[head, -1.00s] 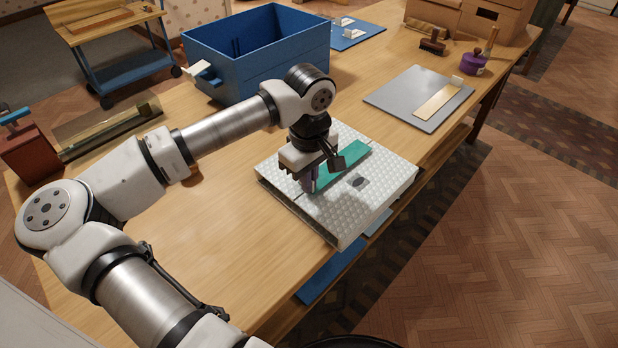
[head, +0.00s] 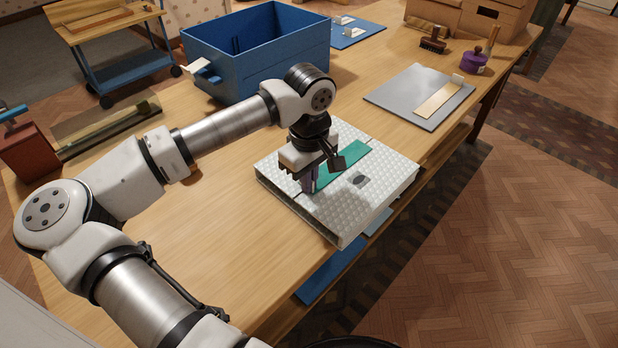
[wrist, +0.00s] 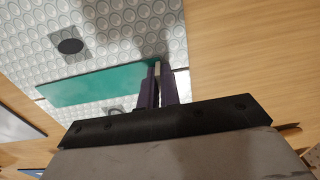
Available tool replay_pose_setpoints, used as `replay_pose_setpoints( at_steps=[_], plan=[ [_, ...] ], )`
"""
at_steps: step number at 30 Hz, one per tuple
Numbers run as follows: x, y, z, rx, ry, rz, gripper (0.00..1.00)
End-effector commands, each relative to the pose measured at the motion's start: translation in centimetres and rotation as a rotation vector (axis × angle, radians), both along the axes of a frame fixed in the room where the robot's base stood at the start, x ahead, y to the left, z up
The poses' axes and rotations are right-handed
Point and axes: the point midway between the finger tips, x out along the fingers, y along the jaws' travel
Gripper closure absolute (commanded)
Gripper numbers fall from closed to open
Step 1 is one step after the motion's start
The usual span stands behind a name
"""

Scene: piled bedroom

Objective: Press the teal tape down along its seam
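A wide package with a pale, dimpled, bubble-like surface (head: 345,215) lies flat on the wooden table. A strip of teal tape (head: 345,165) runs across its top; it also shows in the wrist view (wrist: 100,84). My gripper (head: 308,187) points down at the tape's near-left end. In the wrist view its two purplish fingers (wrist: 160,88) are close together beside that end, with a narrow pale sliver between their tips. I see no held object. Whether the tips touch the tape or package is hard to tell. Part of the tape's near end is hidden behind the fingers.
A dark oval mark (head: 360,181) is on the package beside the tape. A blue bin (head: 262,65) stands behind it. A grey board (head: 405,100) with a tan strip, a brush (head: 433,41) and a purple pot (head: 474,64) lie farther right.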

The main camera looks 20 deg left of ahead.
Motion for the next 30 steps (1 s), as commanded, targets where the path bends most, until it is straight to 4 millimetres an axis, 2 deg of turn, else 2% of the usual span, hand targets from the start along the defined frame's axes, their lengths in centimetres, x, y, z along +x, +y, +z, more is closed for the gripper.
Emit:
replay_pose_setpoints(
  at_steps=[12,13,18,26,30],
  plan=[
    [0.0,0.01,-0.01,0.0,0.0,0.0,1.0],
    [0.0,0.01,-0.01,0.0,0.0,0.0,0.93],
    [0.0,0.0,-0.01,0.0,0.0,0.0,0.71],
    [0.0,0.01,0.02,0.0,0.0,0.0,0.7],
    [0.06,0.04,0.81,0.001,-0.003,0.001,0.7]
  ],
)
